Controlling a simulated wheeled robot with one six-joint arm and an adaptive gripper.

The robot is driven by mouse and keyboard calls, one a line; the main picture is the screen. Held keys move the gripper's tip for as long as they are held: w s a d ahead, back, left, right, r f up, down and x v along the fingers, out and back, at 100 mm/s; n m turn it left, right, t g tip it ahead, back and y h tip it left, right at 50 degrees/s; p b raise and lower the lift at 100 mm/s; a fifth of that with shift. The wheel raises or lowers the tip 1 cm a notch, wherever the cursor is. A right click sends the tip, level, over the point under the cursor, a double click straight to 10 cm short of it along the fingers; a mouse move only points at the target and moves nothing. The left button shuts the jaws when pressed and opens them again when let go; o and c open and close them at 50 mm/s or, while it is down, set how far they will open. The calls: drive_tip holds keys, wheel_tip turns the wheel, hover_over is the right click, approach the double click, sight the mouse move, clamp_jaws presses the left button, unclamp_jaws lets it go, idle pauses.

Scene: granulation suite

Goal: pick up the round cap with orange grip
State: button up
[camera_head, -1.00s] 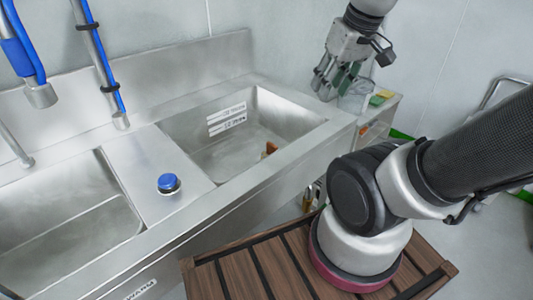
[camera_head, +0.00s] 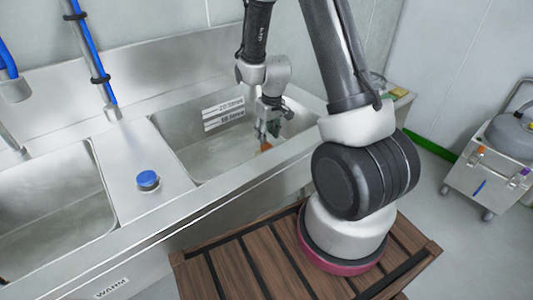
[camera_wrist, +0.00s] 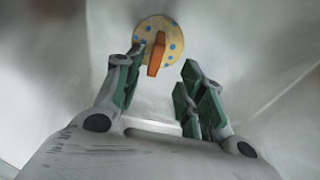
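The round cap (camera_wrist: 172,33) is pale yellow with blue dots and has an upright orange grip (camera_wrist: 156,56). In the wrist view it sits near the top, just beyond my fingertips and toward the left finger. In the head view only a bit of orange (camera_head: 265,147) shows in the right sink basin, just below my gripper (camera_head: 272,130). My gripper, also in the wrist view (camera_wrist: 165,75), is open, with green-padded fingers spread and nothing between them. Whether the left fingertip touches the cap I cannot tell.
The steel right basin (camera_head: 200,150) surrounds the cap, with its front rim close to my arm. A blue-topped knob (camera_head: 148,179) stands on the divider. Blue hoses (camera_head: 90,50) hang at left. A wheeled cart (camera_head: 490,165) stands at right.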

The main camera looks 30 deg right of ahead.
sight(267, 142)
drive_tip(key=f, duration=0.3)
drive_tip(key=w+f, duration=0.1)
drive_tip(key=f, duration=0.2)
drive_tip(key=shift+w+d, duration=0.1)
drive_tip(key=shift+d, duration=0.1)
clamp_jaws()
